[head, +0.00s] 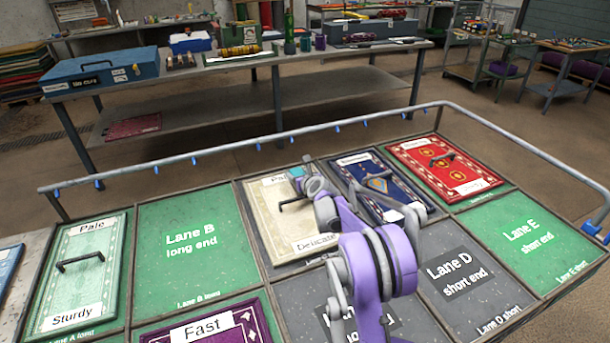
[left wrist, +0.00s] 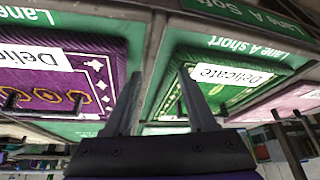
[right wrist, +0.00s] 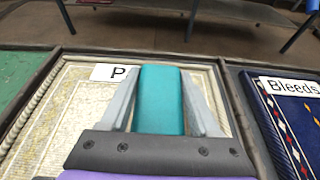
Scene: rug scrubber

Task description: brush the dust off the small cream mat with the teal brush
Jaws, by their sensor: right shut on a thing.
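The cream mat (head: 268,222) lies in the middle far bay of the lane table, with a "Delicate" label and a black handle. It also fills the centre of the right wrist view (right wrist: 85,110). My right gripper (head: 303,176) is shut on the teal brush (right wrist: 160,98), which sits upright between its fingers over the mat's far part. A bit of the brush shows in the head view (head: 296,172). Its bristles are hidden, so I cannot tell whether they touch the mat. I cannot make out dust. My left gripper (left wrist: 163,95) is open and empty, seen only in its wrist view.
A blue patterned mat (head: 372,180) and a red mat (head: 445,165) lie to the right. A green "Sturdy" mat (head: 75,265) and purple "Fast" mat (head: 215,330) lie left and near. A raised rail (head: 250,146) runs along the far edge. Lane B (head: 190,270) is bare.

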